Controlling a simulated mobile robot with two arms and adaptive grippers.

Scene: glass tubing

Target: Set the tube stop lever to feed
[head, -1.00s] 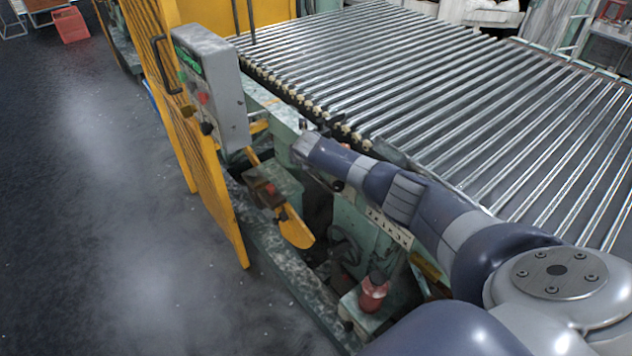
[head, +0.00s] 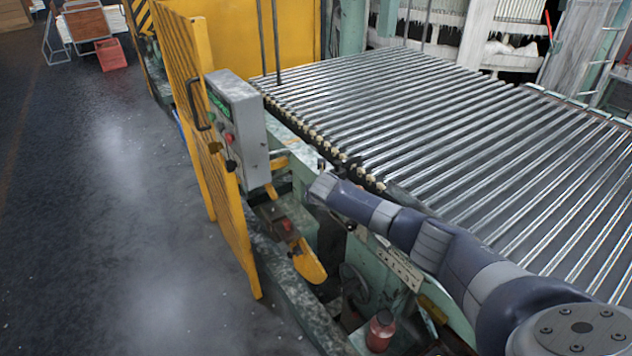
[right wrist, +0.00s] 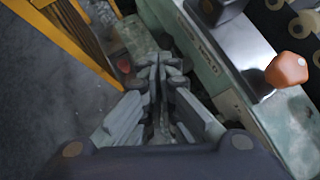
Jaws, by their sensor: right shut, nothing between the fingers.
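My right gripper (right wrist: 160,68) is shut and empty in the right wrist view, its fingers pointing down along the green machine side. An orange-brown knob (right wrist: 287,70) sits to its right beside a metal plate (right wrist: 235,45), apart from the fingers. It looks like a lever knob, but its shaft and setting are not clear. In the head view my right arm reaches to the machine's side below the rollers; the fingers there are mostly hidden by the wrist (head: 322,187). The knob cannot be made out there. My left gripper is not in view.
A grey control box (head: 240,125) with buttons stands left of my arm, beside a yellow slatted guard (head: 205,150). The roller bed (head: 450,130) fills the right. A red bottle (head: 381,330) stands low by the machine.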

